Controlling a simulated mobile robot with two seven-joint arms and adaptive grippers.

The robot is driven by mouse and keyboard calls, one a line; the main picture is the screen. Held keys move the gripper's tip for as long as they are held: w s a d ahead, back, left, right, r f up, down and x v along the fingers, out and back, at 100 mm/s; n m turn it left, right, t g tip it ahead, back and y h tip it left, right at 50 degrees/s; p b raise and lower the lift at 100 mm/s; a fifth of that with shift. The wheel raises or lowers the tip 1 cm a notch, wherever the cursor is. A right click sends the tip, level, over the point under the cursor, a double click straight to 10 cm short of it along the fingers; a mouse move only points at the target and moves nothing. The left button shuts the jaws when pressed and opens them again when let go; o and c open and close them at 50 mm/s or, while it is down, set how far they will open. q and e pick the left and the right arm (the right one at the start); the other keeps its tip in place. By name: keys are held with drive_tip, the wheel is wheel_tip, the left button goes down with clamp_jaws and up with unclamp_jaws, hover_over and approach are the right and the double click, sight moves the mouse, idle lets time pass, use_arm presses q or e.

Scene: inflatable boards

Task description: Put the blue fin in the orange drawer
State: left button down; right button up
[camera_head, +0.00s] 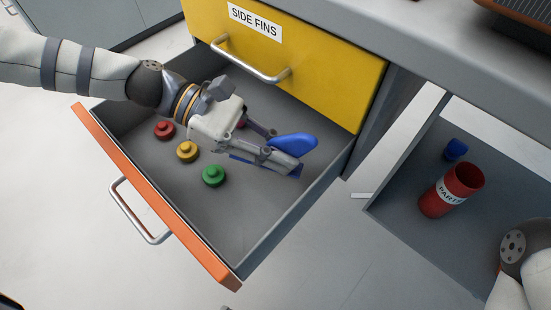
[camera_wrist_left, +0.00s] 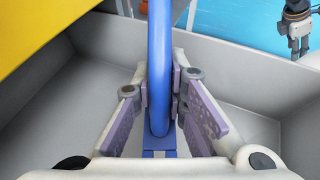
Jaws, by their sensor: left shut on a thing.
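The blue fin (camera_head: 293,144) is held between the fingers of my left gripper (camera_head: 283,160), over the right part of the open orange drawer (camera_head: 160,200). In the left wrist view the fin (camera_wrist_left: 159,70) stands edge-on between the two finger pads, with a blue base below. Whether it touches the drawer floor I cannot tell. My right gripper (camera_wrist_left: 300,42) shows small at the top right of the left wrist view; its opening is unclear. In the head view only part of my right arm shows, at the lower right.
In the drawer lie red (camera_head: 164,130), yellow (camera_head: 187,151) and green (camera_head: 213,175) knobbed pieces, with another red piece partly hidden by my gripper. The yellow drawer (camera_head: 330,70), labelled SIDE FINS, is above. A red PARTS cup (camera_head: 437,203) and a small blue piece (camera_head: 456,149) are right.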

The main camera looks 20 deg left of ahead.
use_arm(q)
wheel_tip(320, 180, down, 4)
drive_tip(key=shift+b, duration=0.8)
drive_tip(key=shift+r, duration=0.2)
drive_tip(key=shift+f, duration=0.1)
drive_tip(key=c, duration=1.6)
unclamp_jaws()
